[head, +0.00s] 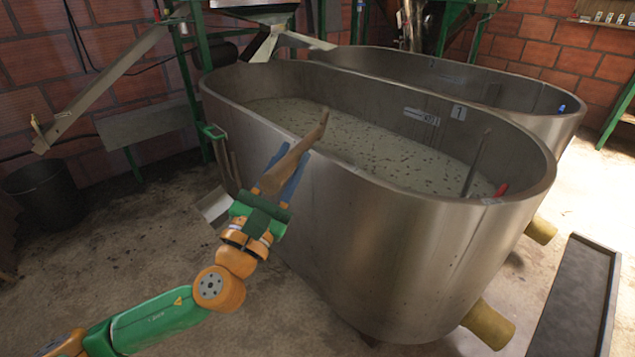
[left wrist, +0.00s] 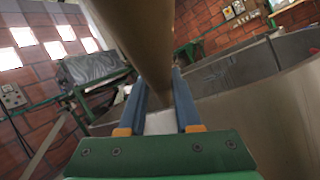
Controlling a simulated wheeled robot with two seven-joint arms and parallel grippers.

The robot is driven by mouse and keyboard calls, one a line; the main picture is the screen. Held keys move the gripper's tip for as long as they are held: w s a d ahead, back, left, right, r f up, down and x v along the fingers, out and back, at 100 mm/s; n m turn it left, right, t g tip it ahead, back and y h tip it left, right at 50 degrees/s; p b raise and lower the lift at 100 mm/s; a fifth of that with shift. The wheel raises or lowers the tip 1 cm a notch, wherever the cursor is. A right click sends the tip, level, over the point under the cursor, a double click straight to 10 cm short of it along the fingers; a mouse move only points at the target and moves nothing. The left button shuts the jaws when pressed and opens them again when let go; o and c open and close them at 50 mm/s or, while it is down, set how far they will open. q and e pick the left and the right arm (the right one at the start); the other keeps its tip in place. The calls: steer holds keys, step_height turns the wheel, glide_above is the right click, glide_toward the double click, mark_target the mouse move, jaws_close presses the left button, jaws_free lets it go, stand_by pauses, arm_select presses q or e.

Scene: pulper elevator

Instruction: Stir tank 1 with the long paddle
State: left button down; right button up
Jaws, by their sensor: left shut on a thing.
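Tank 1 (head: 400,240) is a large oval steel tank with a "1" label inside its far wall. It holds greyish liquid (head: 390,160) with dark floating bits. My left gripper (head: 283,185) is in front of the tank's near left side, with its blue fingers shut on the wooden paddle (head: 295,155). In the left wrist view the paddle (left wrist: 140,40) runs up between the fingers, large and close. Whether it touches the rim I cannot tell. My right gripper is not in view.
A second steel tank (head: 540,125) stands behind tank 1. A black bin (head: 45,190) is at the left by the brick wall. A dark tray (head: 575,300) lies on the floor at right. Yellow pipe ends (head: 488,325) stick out low from the tank. Floor at front left is clear.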

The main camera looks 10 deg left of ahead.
arm_select(q)
steer(key=w+a+b, duration=0.3)
steer(key=w+a, duration=0.3)
steer(key=a, duration=0.2)
steer(key=shift+w+a+f, duration=0.15)
steer(key=shift+w+a, duration=0.1)
steer(key=shift+a, duration=0.05)
